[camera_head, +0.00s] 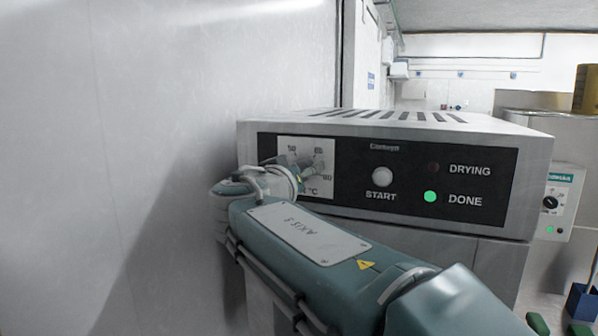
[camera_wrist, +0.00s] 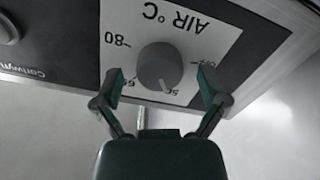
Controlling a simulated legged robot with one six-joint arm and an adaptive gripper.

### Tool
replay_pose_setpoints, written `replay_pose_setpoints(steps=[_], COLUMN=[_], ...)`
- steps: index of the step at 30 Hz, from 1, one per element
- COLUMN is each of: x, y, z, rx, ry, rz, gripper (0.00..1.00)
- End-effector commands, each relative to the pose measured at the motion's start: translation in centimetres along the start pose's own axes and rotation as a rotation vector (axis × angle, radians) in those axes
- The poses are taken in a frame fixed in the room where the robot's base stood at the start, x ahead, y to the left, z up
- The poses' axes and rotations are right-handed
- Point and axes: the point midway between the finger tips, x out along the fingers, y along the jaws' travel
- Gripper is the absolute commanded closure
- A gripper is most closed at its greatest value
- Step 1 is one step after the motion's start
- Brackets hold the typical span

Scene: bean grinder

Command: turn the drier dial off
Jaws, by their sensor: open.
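The drier (camera_head: 480,225) is a metal box with a black front panel. Its grey round dial (camera_wrist: 160,66) sits on a white "AIR °C" plate (camera_head: 315,150), which appears upside down in the wrist view. A pale mark on the dial points toward the "50" label. My gripper (camera_wrist: 160,76) is open, with one finger on each side of the dial and visible gaps between; contact is not seen. In the head view my gripper and wrist cover most of the dial and the plate's lower left.
A pale wall (camera_head: 150,120) stands close on the left. Another machine with a dial (camera_head: 550,202) stands at the right.

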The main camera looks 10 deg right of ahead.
Motion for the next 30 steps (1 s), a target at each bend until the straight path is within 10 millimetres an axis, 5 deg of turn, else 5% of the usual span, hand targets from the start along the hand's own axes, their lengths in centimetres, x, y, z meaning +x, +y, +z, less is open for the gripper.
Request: replay_pose_setpoints(steps=[10,16,30], x=[0.52,0.51,0.55], y=[-0.1,-0.12,-0.26], z=[-0.03,-0.01,0.11], rx=[0.0,-0.001,-0.056], ry=[0.001,0.0,-0.001], rz=[-0.001,-0.001,-0.003], gripper=[0.07,0.89,0.89])
